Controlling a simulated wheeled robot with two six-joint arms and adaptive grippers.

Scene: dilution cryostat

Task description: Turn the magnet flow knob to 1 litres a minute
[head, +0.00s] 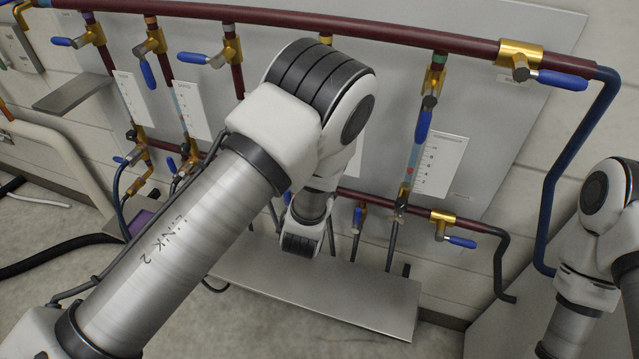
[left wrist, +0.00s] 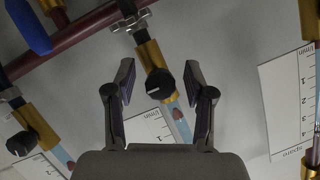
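In the left wrist view, a black knob (left wrist: 160,82) with a pale pointer line sits on a brass fitting (left wrist: 150,56). My left gripper (left wrist: 160,72) is open, with one finger on each side of this knob and a visible gap to both. Below the knob is a clear flow tube with a red float (left wrist: 178,114), beside a white l/min scale card (left wrist: 147,128) partly hidden by the gripper. I cannot read a magnet label. In the head view my left arm covers the middle of the panel and hides its gripper. My right gripper is out of view.
A second black knob (left wrist: 20,143) is at lower left in the wrist view, and a card marked spare (left wrist: 290,100) at right. Dark red pipes (head: 400,40) with blue-handled valves (head: 562,80) cross the panel. A metal shelf (head: 330,295) juts out below.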

